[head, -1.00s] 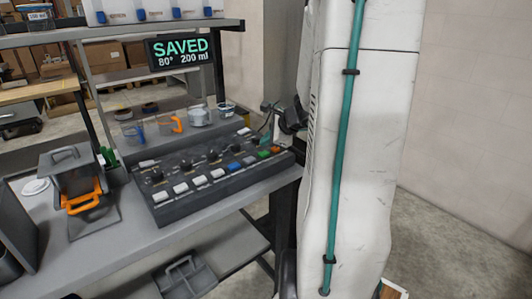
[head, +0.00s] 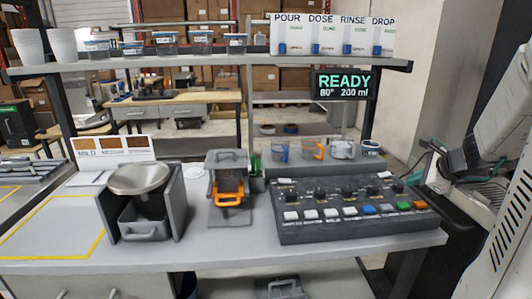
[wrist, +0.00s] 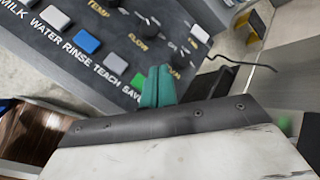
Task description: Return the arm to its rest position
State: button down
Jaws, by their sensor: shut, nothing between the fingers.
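My gripper (wrist: 158,86) shows in the wrist view as two teal fingers pressed together, with nothing between them. It is in front of the button panel (wrist: 95,40), near the keys marked TEACH and SAVE. In the head view my arm is at the right edge, beside the right end of the panel (head: 350,232); the fingertips cannot be made out clearly there. The display (head: 344,85) above the bench reads READY, 80°, 200 ml.
A grey hopper with a round bowl (head: 138,178) and a small device with an orange handle (head: 229,197) stand left of the panel. Clear jugs (head: 312,149) stand behind it. A shelf (head: 200,58) with cups and tubs runs above. A yellow-outlined area (head: 50,235) is bare.

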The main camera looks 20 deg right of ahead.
jog(key=a+n, duration=0.1)
jog(key=s+a+f+n+g+y, duration=0.1)
jog(key=a+n, duration=0.1)
jog(key=s+a+n+y, duration=0.1)
jog(key=a, duration=0.1)
jog(key=shift+s+a+f+n, duration=0.2)
jog(key=shift+a+n, duration=0.05)
jog(key=shift+n, duration=0.15)
jog(key=s+a+r+n+g, duration=0.2)
jog(key=s+a+n, duration=0.3)
jog(key=a+n, duration=0.2)
jog(key=s+a+r+n+g+h, duration=0.1)
jog(key=s+a+r+n+g, duration=0.1)
jog(key=s+a+n, duration=0.3)
jog(key=s+a+r+n+g, duration=0.2)
jog(key=s+a+n, duration=0.4)
jog(key=a+n, duration=0.4)
jog(key=a, duration=0.6)
jog(key=shift+r+n+g+h, duration=0.15)
jog(key=shift+n+g+h, duration=0.15)
jog(key=shift+g, duration=0.1)
